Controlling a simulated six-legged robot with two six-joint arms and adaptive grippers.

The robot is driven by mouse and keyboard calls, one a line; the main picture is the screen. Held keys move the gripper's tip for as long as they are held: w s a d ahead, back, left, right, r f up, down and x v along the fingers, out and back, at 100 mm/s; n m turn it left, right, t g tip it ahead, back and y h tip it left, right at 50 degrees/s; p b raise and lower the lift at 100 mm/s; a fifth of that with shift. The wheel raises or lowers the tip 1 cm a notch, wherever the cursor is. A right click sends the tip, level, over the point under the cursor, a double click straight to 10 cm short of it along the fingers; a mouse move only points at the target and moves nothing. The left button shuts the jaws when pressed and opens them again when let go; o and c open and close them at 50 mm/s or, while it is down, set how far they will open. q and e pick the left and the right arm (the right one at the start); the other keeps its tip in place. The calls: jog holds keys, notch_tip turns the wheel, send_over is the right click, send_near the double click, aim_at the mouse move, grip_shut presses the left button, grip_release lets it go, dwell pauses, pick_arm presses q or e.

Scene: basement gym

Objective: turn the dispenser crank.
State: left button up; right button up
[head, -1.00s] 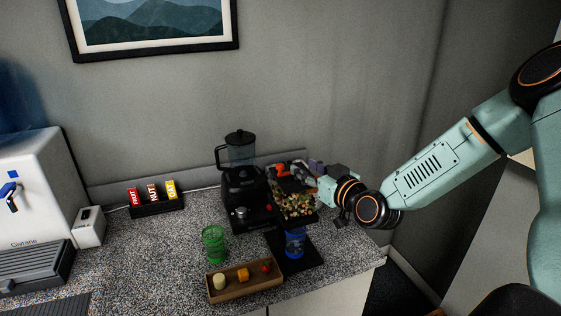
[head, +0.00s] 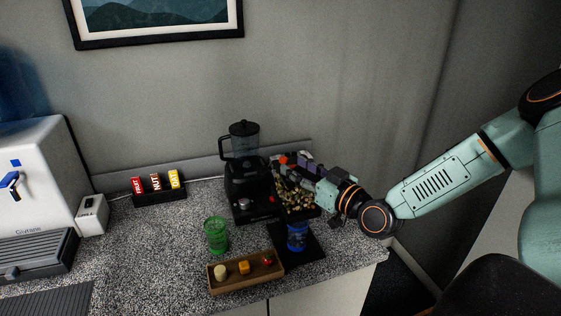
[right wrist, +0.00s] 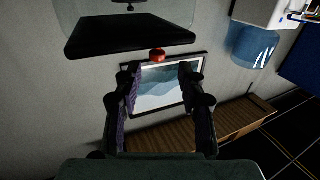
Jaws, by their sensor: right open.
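The dispenser (head: 299,205) stands near the counter's right end, its clear hopper full of small colourful pieces. Its red crank knob (head: 283,160) shows at the hopper's far left; it also shows in the right wrist view (right wrist: 157,55). My right gripper (head: 282,171) reaches across the hopper from the right and partly hides it. In the right wrist view its open fingers (right wrist: 160,70) are on either side of the line to the knob, with nothing seen between them. Whether they touch the knob, I cannot tell. My left gripper is not in view.
A blue cup (head: 297,237) stands under the hopper on the black base. A black blender (head: 247,188) is close on the left. A green glass (head: 216,234) and a wooden tray (head: 222,286) with small pieces are in front. The counter's left middle is clear.

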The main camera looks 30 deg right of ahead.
aim_at(286, 160)
jog(key=shift+w+d+f+b, duration=0.3)
jog(key=shift+w+d+b, duration=0.1)
jog(key=shift+w, duration=0.25)
jog(key=w, duration=0.1)
jog(key=w+a, duration=0.1)
jog(key=w+b, duration=0.1)
jog(key=w, duration=0.1)
jog(key=shift+a+r, duration=0.2)
jog(key=shift+a, duration=0.2)
jog(key=shift+w+d, duration=0.25)
jog(key=shift+d, duration=0.2)
jog(key=shift+w+a, duration=0.1)
jog(key=shift+a, duration=0.3)
jog(key=shift+c, duration=0.8)
jog(key=shift+d, duration=0.25)
jog(key=c, duration=0.5)
jog(key=shift+c, duration=0.6)
jog(key=shift+a, duration=0.1)
grip_shut()
